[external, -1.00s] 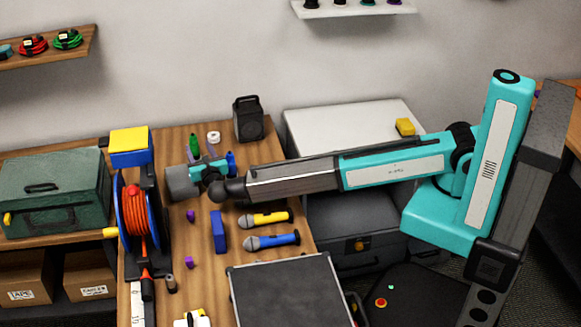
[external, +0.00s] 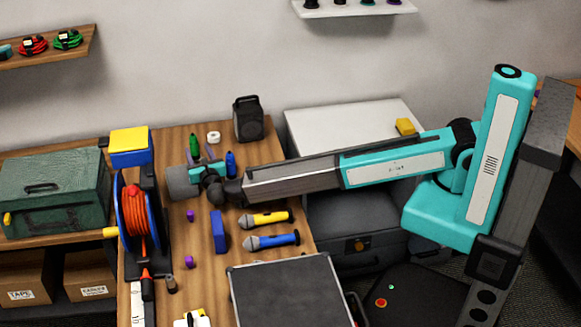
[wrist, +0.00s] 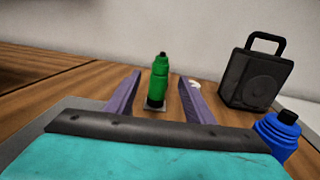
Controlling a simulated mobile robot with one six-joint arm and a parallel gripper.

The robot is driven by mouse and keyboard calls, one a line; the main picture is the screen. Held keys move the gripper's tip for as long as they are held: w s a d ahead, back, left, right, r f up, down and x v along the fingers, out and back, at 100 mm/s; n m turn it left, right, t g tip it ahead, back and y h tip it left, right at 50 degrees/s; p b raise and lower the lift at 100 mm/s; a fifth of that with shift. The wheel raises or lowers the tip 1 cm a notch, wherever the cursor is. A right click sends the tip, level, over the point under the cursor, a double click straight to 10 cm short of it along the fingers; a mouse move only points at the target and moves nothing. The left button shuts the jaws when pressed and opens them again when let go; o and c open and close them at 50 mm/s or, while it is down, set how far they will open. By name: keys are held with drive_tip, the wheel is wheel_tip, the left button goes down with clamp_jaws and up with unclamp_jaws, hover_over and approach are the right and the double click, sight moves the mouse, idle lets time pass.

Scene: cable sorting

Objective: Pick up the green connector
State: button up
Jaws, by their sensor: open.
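The green connector (external: 194,143) looks like a small green bottle-shaped piece with a dark lower end. It stands upright near the back of the wooden table. In the wrist view the green connector (wrist: 160,76) is in the middle, between the two purple fingers of my gripper (wrist: 159,77). The fingers are open, with a visible gap on each side of it. In the external view my gripper (external: 197,154) points toward the back, just in front of the connector. I cannot tell how far the fingertips reach along it.
A blue bottle-shaped piece (external: 230,164) stands close to the right; it also shows in the wrist view (wrist: 279,136). A black speaker (external: 248,119) and a white roll (external: 213,137) are behind. A cable reel (external: 138,215) stands left. Microphones (external: 265,218) lie in front.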

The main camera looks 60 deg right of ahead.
sight(194, 144)
drive_tip(key=p+x, duration=0.1)
drive_tip(key=x, duration=0.4)
idle(0.5)
clamp_jaws()
